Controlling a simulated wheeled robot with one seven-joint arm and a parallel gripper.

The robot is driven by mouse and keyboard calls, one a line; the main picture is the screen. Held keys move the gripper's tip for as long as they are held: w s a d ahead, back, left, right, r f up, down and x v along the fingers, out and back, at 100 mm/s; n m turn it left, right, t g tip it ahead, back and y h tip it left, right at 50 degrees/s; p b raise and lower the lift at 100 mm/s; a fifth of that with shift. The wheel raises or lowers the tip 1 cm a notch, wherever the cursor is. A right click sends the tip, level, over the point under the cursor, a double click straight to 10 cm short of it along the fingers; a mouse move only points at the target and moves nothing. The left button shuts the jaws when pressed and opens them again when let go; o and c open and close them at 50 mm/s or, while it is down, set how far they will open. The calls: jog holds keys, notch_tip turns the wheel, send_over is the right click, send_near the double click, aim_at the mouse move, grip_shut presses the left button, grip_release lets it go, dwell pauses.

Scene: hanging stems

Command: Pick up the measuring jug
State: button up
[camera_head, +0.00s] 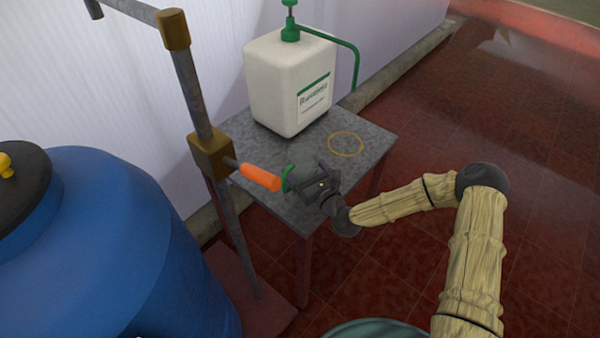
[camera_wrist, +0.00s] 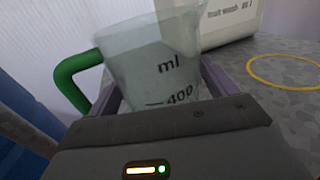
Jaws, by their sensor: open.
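The measuring jug (camera_wrist: 150,65) is clear, with dark "ml" and "400" markings and a green handle (camera_wrist: 72,72) on its left in the wrist view. In the head view the jug (camera_head: 303,172) is mostly hidden behind my gripper, with its green handle (camera_head: 287,180) showing. It appears to stand upright on the small grey table (camera_head: 285,212). My gripper (camera_head: 322,180) is open at the jug. In the wrist view one finger shows on each side of the jug (camera_wrist: 160,88); whether they touch it cannot be told.
A white pump container (camera_head: 285,85) stands on the table behind the jug. An orange ring (camera_head: 345,145) marks the tabletop to the right. A metal post with an orange-handled fitting (camera_head: 260,177) stands close left of the jug. A blue barrel (camera_head: 110,250) fills the left foreground.

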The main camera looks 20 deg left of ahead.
dwell(0.4)
jog(key=c, duration=0.8)
notch_tip(320, 180, up, 10)
dwell(0.5)
